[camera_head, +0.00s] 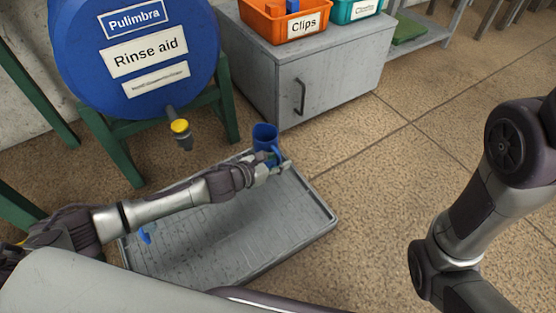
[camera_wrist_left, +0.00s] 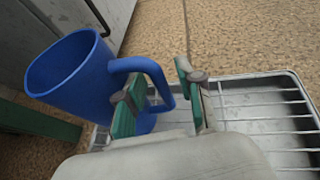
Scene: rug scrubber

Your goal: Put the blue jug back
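The blue jug (camera_head: 265,132) stands upright, as far as I can tell, at the back edge of the grey tray, and my left forearm and gripper hide part of it. In the left wrist view the jug (camera_wrist_left: 70,75) is at the left with its handle toward me. My left gripper (camera_head: 282,168) is at the handle. In the wrist view its fingers (camera_wrist_left: 160,100) are apart, one within the handle loop and one outside, with a gap between the outer finger and the handle. My right gripper is out of view.
The grey tray (camera_head: 215,240) with a slatted grate lies on the floor. A blue Rinse aid drum (camera_head: 140,85) with a yellow-topped tap (camera_head: 180,128) sits on a green stand. A grey cabinet (camera_head: 330,75) carries an orange Clips bin (camera_head: 270,28).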

